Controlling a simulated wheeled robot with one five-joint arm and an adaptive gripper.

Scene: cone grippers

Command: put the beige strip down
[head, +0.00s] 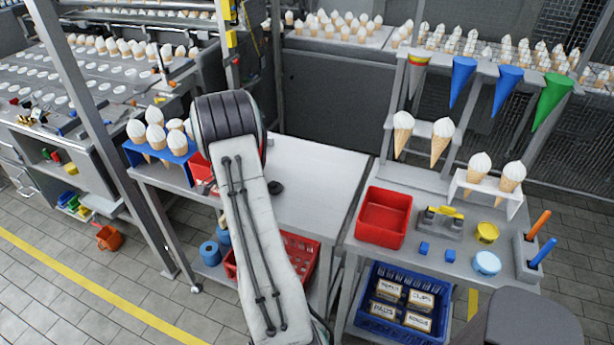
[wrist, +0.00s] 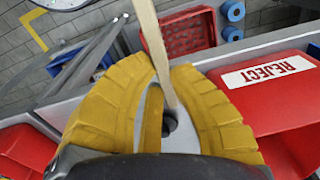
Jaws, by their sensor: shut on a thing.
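The beige strip (wrist: 152,40) is long, thin and pale. In the wrist view it runs from the top edge down between the yellow fingers of my gripper (wrist: 160,88), slightly tilted. My gripper is shut on the strip, near its lower visible end. The strip's upper end is cut off by the picture edge. In the head view my arm hides the gripper, and I cannot make out the strip there. The grey worktable (head: 318,170) shows beside my arm.
A red REJECT bin (wrist: 290,125) is right of my gripper in the wrist view. A red crate (wrist: 180,33) and blue spools (wrist: 232,22) sit lower down. A blue cone rack (head: 178,158) stands at the table's left. The table's right part is clear.

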